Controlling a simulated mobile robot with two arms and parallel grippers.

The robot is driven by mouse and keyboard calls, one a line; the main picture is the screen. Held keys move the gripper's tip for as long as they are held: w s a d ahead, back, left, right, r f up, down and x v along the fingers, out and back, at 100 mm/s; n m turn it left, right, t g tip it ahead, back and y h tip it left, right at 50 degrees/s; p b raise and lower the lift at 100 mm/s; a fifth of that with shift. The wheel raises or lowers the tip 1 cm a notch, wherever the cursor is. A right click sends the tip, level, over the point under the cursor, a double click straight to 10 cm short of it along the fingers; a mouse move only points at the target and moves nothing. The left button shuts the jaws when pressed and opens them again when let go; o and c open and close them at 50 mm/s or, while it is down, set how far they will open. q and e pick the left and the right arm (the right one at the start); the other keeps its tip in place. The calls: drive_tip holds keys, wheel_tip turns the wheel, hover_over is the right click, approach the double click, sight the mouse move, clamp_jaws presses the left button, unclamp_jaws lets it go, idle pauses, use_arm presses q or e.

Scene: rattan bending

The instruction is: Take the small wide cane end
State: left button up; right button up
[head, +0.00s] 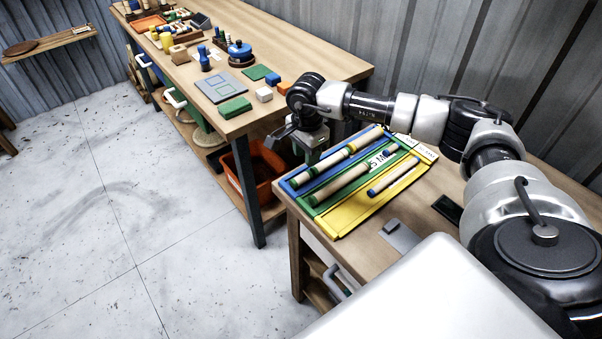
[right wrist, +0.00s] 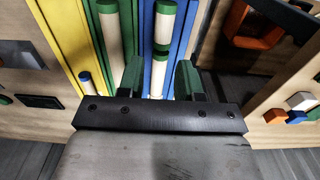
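Several pale cane pieces lie in a tray (head: 335,228) with blue, green and yellow lanes. A longer green-ended cane (right wrist: 110,30) lies in the green lane. A thin blue-ended piece (right wrist: 89,86) is further left. My right gripper (head: 314,154) is at the far left edge of the tray. Its green-padded fingers (right wrist: 158,80) are open, one on each side of the short piece; contact cannot be told. My left gripper is out of view.
The far table (head: 330,67) carries blocks and a grey plate (head: 220,87). A grey flat piece (head: 399,236) and a dark device (head: 447,207) lie beside the tray.

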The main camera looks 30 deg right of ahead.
sight(305, 173)
wheel_tip(305, 173, down, 2)
drive_tip(key=shift+f, duration=0.1)
drive_tip(key=shift+w+f, duration=0.15)
drive_tip(key=shift+f, duration=0.2)
drive_tip(key=f+p, duration=0.2)
drive_tip(key=f, duration=0.2)
drive_tip(key=shift+a+f, duration=0.1)
drive_tip(key=shift+a, duration=0.1)
drive_tip(key=shift+f, duration=0.3)
drive_tip(key=shift+w+d+f, duration=0.1)
drive_tip(key=shift+c, duration=0.3)
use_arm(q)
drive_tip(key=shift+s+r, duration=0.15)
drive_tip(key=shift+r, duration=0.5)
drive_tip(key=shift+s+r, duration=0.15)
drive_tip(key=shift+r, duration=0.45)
use_arm(e)
drive_tip(key=c, duration=0.5)
